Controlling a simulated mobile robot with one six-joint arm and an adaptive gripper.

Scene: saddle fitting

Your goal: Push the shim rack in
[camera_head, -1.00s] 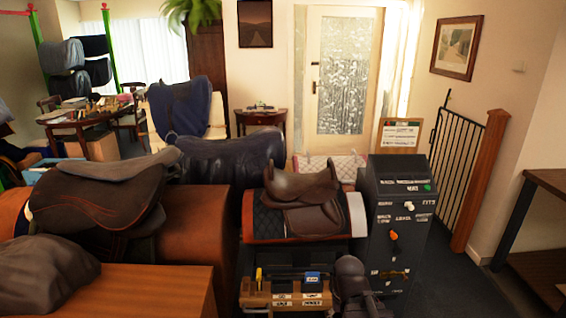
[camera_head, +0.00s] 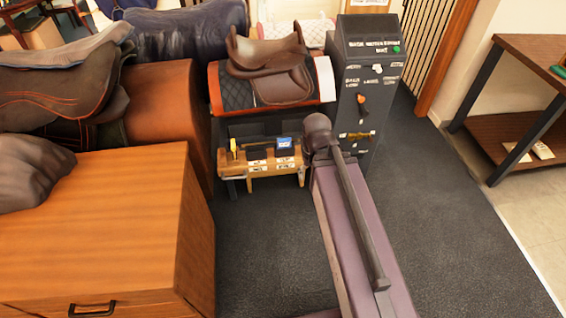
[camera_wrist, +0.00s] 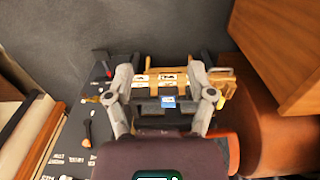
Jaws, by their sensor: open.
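The shim rack (camera_head: 271,164) is a low wooden rack with white labels on its front. It holds a yellow item and a blue item, and stands on the floor below the saddle stand. It also shows in the wrist view (camera_wrist: 222,76), upside down. My gripper (camera_wrist: 163,68) is open in the wrist view, its two grey fingers spread on either side of the rack's middle, with nothing held between them. I cannot tell whether the fingers touch the rack. In the head view my purple arm reaches toward the rack's right end, and the gripper is hidden.
A brown saddle (camera_head: 283,86) sits on the stand behind the rack. A dark labelled cabinet (camera_head: 350,110) with knobs stands close to the rack's right. A wooden chest (camera_head: 110,220) fills the left. A shelf table (camera_head: 530,60) is at the right.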

